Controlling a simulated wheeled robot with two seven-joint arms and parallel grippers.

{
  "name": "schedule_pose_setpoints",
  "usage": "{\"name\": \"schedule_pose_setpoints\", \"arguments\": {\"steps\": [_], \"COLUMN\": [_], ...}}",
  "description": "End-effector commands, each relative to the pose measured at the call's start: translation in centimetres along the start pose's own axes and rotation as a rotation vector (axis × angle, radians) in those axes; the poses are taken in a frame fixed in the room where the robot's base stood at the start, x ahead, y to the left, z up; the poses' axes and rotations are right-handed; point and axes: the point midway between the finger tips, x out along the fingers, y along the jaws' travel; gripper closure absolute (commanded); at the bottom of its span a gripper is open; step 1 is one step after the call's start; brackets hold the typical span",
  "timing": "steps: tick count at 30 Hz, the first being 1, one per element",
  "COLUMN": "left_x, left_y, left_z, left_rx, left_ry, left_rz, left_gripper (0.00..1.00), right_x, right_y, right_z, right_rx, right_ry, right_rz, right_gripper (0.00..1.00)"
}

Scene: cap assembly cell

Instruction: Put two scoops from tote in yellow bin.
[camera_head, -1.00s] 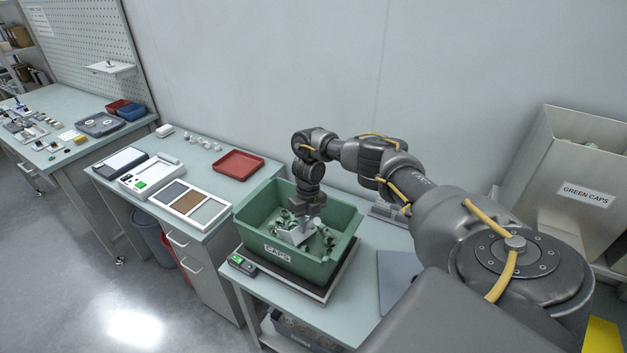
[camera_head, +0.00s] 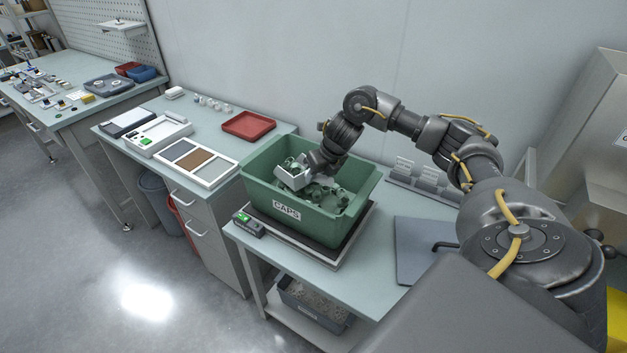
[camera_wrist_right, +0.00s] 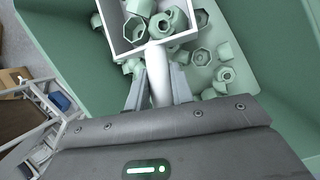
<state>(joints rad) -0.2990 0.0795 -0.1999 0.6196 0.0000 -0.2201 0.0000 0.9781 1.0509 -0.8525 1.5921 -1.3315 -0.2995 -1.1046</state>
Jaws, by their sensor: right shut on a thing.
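The green tote labelled CAPS (camera_head: 262,203) stands on a scale at the middle of the head view, with loose green caps in it. My right gripper (camera_head: 311,170) is inside the tote, shut on the handle of a white scoop (camera_head: 289,180). In the right wrist view, the gripper (camera_wrist_right: 158,88) clasps the pale handle. The scoop (camera_wrist_right: 113,22) holds several green caps (camera_wrist_right: 165,22), and more loose caps (camera_wrist_right: 226,75) lie around it. A yellow thing (camera_head: 618,325), perhaps the yellow bin, shows partly at the lower right edge. My left gripper is not in view.
A red tray (camera_head: 249,125) and a three-part tray (camera_head: 197,162) lie on the left bench. A grey rack (camera_head: 420,176) stands behind the tote's right side. A flat grey panel (camera_head: 420,250) lies right of the tote. A large bin (camera_head: 590,130) stands at the right.

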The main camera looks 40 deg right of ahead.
Motion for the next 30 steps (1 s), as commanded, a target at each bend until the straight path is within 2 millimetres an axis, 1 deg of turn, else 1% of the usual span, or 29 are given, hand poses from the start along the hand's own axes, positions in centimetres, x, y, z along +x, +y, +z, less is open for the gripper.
{"name": "schedule_pose_setpoints", "arguments": {"steps": [1,3,15,21,25,30], "left_x": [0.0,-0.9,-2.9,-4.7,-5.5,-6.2], "left_y": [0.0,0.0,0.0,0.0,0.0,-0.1], "left_z": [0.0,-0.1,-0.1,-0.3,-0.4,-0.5], "left_rx": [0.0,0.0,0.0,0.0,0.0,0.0], "left_ry": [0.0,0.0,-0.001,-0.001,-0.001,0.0], "left_rz": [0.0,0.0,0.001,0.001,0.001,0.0], "left_gripper": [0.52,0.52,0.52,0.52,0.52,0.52], "right_x": [-0.7,-2.0,-7.8,-10.8,-12.3,-13.8], "right_y": [0.0,0.3,1.2,1.6,1.8,2.0], "right_z": [-0.2,0.2,0.7,0.1,-0.3,-0.7], "right_rx": [-0.006,-0.008,-0.024,-0.025,-0.026,-0.027], "right_ry": [-0.025,-0.043,-0.148,-0.158,-0.165,-0.172], "right_rz": [0.003,0.006,0.02,0.022,0.023,0.024], "right_gripper": [1.0,1.0,1.0,1.0,1.0,1.0]}}
